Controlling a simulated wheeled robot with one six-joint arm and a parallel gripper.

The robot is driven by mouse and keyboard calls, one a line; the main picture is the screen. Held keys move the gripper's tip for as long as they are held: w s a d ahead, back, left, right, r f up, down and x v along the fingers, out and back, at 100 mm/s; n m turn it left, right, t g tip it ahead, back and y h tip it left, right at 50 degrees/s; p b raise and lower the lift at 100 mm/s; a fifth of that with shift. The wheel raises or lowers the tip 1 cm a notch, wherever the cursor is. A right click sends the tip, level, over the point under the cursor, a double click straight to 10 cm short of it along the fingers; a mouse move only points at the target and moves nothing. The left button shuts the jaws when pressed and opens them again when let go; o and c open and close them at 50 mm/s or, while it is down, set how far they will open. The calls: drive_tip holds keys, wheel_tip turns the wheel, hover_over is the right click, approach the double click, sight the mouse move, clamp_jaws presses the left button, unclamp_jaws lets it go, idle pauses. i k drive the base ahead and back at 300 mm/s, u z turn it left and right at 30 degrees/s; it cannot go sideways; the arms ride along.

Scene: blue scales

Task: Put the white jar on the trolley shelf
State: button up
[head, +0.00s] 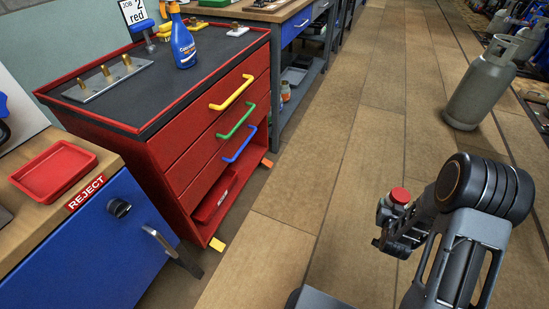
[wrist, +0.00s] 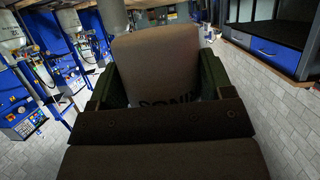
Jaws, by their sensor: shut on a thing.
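My gripper (head: 393,222) is at the right in the head view, over the floor and well apart from the trolley. It is shut on a jar with a red lid (head: 400,196); its body is mostly hidden by the fingers there. In the wrist view the jar (wrist: 155,55) sits between the two fingers, looks greyish in shade and carries partly covered dark lettering. The red trolley (head: 180,150) stands left of centre, with three drawers with yellow, green and blue handles. Its open low shelf (head: 233,190) is below the drawers.
On the trolley top are a blue spray bottle (head: 182,42) and a metal plate with brass pegs (head: 108,80). A blue cabinet with a red tray (head: 54,170) and REJECT label is at the left. A gas cylinder (head: 483,85) stands at the right. The floor between is clear.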

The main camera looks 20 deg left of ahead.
sight(245, 159)
drive_tip(key=i, duration=2.9)
drive_tip(key=u, duration=3.9)
drive_tip(key=i, duration=0.5)
